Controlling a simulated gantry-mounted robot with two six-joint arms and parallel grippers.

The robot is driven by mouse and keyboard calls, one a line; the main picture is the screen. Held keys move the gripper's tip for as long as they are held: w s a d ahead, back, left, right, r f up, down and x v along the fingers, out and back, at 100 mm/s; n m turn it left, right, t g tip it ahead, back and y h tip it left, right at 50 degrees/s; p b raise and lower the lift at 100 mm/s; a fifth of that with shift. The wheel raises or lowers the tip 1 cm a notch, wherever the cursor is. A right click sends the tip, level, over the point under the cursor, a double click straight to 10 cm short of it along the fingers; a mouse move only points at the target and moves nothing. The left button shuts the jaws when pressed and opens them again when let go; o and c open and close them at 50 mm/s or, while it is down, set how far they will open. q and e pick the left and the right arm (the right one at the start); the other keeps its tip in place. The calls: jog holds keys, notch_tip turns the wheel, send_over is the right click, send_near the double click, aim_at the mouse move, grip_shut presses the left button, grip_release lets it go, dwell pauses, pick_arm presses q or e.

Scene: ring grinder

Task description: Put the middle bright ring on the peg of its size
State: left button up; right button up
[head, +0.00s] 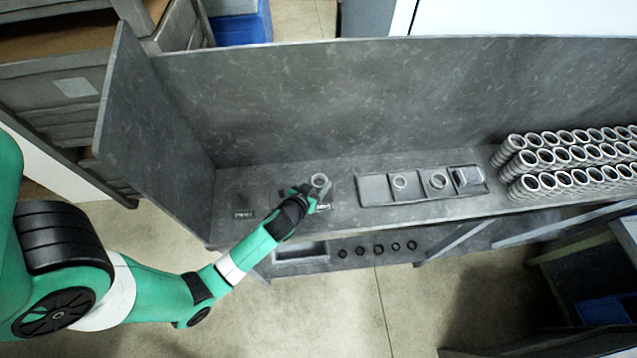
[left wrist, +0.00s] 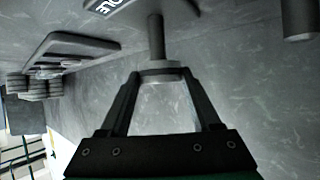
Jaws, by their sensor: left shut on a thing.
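My left gripper (head: 317,190) is shut on a bright ring (head: 320,180) near the left part of the grey bench. In the left wrist view the ring (left wrist: 161,72) sits between the two fingertips, and a dark peg (left wrist: 156,38) lines up with it. Another peg (left wrist: 298,20) shows at the right edge of that view. My right gripper is not in view.
Stacks of rings (head: 560,160) fill the bench's right end. A tall back panel (head: 370,100) and left side panel (head: 150,130) enclose the bench.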

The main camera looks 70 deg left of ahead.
aim_at(317, 192)
pick_arm(q)
jog(key=shift+f+b, duration=1.55)
jog(key=shift+f, duration=0.55)
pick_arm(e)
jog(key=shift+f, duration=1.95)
pick_arm(q)
jog(key=shift+f+b, duration=0.6)
jog(key=shift+b, duration=0.05)
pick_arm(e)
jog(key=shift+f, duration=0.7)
pick_arm(q)
jog(key=o, duration=1.2)
jog(key=shift+s+d+r+p, duration=0.4)
jog(key=shift+s, duration=0.05)
jog(key=shift+p+v, duration=0.75)
jog(key=shift+v, duration=1.2)
jog(key=shift+p+v, duration=0.45)
jog(key=shift+v, duration=2.45)
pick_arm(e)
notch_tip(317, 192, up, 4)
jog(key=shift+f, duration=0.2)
